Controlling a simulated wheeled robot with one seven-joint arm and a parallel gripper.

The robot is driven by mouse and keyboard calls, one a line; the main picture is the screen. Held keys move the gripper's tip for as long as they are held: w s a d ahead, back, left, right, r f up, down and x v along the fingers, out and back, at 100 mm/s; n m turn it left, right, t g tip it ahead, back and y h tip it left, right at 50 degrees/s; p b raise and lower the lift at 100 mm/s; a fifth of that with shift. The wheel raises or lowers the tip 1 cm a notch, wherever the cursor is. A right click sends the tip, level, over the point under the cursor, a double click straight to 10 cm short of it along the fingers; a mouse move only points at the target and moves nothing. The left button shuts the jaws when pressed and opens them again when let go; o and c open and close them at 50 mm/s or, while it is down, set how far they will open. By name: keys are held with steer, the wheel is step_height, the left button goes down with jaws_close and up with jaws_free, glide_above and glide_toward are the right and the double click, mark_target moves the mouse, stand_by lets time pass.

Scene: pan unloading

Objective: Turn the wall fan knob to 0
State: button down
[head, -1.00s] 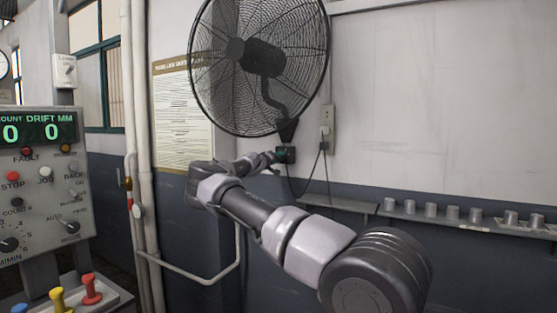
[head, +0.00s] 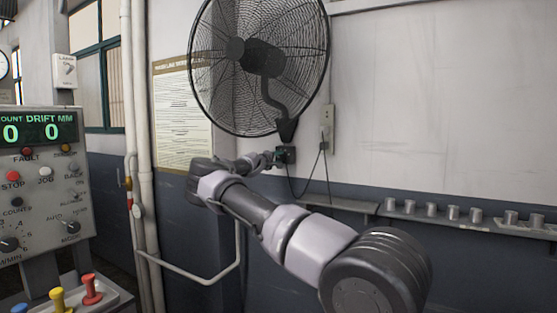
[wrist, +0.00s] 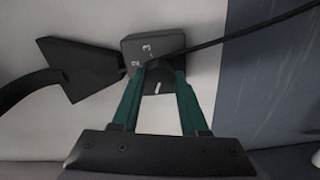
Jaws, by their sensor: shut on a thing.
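The wall fan (head: 258,65) hangs on the upper wall in the head view, with its bracket foot (head: 287,129) above a small dark switch box (head: 290,155). In the wrist view the switch box (wrist: 153,46) shows the white marks 2 and 3. The dark round knob (wrist: 158,75) sits on its face with a short white pointer line. My gripper (wrist: 159,75) has its two green fingers shut on the knob, one on each side. In the head view my gripper (head: 279,157) is at the box, small and partly hidden by my wrist. The 0 mark is not visible.
A black cable (wrist: 245,33) runs from the box past the fingers; in the head view it loops to a wall socket (head: 325,132). A ledge with several metal cylinders (head: 430,210) is at the right. A control panel (head: 40,185) and pipes (head: 140,150) stand at the left.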

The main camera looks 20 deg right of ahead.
steer(key=shift+c, duration=2.1)
jaws_free()
steer(key=shift+a, duration=0.1)
steer(key=v, duration=1)
steer(key=shift+s+a, duration=0.25)
